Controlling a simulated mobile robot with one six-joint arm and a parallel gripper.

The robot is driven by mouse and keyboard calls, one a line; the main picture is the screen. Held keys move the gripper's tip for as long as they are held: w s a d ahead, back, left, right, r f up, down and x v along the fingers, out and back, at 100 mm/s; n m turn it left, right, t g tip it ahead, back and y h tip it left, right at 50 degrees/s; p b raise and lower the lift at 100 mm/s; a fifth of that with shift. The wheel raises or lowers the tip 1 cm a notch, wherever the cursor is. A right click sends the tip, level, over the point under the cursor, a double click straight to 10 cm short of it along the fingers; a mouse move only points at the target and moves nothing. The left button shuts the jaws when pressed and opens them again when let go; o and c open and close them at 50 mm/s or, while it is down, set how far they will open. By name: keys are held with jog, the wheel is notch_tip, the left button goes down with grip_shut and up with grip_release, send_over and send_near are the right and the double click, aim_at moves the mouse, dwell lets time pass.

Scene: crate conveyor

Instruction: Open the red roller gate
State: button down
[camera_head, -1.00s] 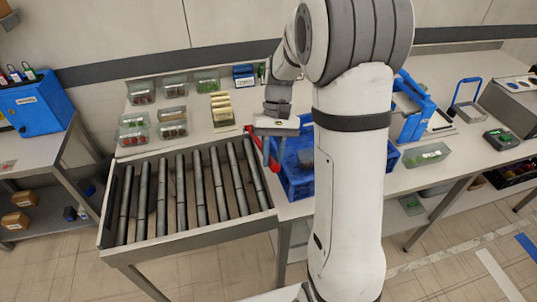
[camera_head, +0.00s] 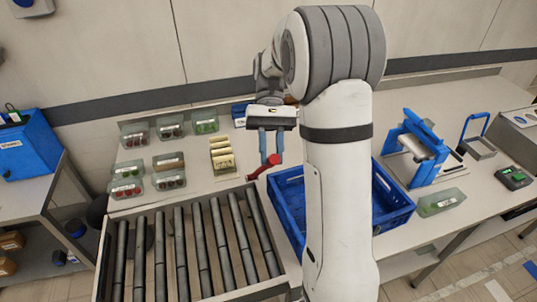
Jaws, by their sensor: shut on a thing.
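The red roller gate (camera_head: 262,171) shows as a short red bar at the right back corner of the roller conveyor (camera_head: 145,225), beside the blue crate. My gripper (camera_head: 271,158) points down at the bar's upper end, with its two blue-grey fingers shut on it. The bar slants from its lower left end near the conveyor frame up to the fingers. The fingertips hide part of its upper end.
The blue crate (camera_head: 408,212) stands on the bench right of the gate, partly hidden by my arm. Small clear bins (camera_head: 126,170) and yellow items (camera_head: 222,161) stand behind the rollers. A blue frame fixture (camera_head: 425,148) is further right. The rollers are bare.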

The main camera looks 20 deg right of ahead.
jog(key=c, duration=1.2)
grip_release()
jog(key=shift+c, duration=0.2)
